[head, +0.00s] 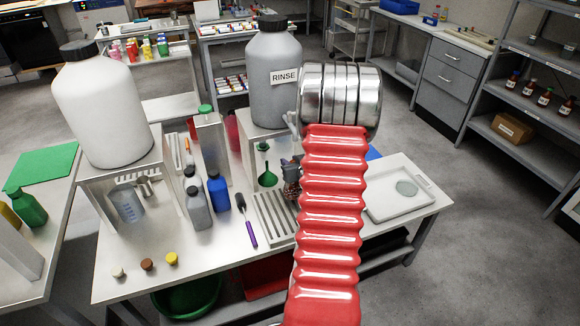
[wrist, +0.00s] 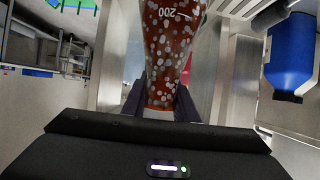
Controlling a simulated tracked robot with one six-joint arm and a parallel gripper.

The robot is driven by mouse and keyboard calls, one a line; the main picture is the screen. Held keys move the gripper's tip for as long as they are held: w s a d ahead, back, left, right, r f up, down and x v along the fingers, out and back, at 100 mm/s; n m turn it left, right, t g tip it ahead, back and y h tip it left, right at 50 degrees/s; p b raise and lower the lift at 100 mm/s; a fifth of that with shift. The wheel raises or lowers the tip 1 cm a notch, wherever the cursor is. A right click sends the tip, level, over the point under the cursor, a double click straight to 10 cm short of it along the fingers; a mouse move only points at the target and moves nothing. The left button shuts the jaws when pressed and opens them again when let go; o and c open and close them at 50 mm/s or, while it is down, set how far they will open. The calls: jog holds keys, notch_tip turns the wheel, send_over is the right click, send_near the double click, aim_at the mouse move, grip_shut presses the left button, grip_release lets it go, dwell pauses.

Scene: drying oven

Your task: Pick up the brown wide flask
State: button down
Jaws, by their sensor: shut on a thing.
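The brown wide flask (wrist: 168,45) fills the top middle of the wrist view. It is reddish-brown glass with pale speckles and a white "200" mark, and its narrow part is towards me. My gripper (wrist: 160,92) is shut on it, with one dark finger on each side. In the head view a small speckled brown part of the flask (head: 292,190) shows beside my red arm sleeve, which hides most of it and of my gripper. I cannot tell whether the flask touches the table.
A blue bottle (wrist: 291,55) is right of the flask in the wrist view. A slotted rack (head: 272,218), green funnel (head: 267,174) and large grey RINSE bottle (head: 272,85) are near my arm. A white tray (head: 383,209) lies right of it.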

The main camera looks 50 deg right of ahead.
jog(key=shift+r, duration=0.5)
jog(key=s+a, duration=0.4)
jog(key=s, duration=0.3)
jog(key=s+a, duration=0.5)
jog(key=s, duration=0.3)
jog(key=shift+s, duration=0.15)
jog(key=shift+s+a+f, duration=0.1)
dwell(0.3)
dwell(0.6)
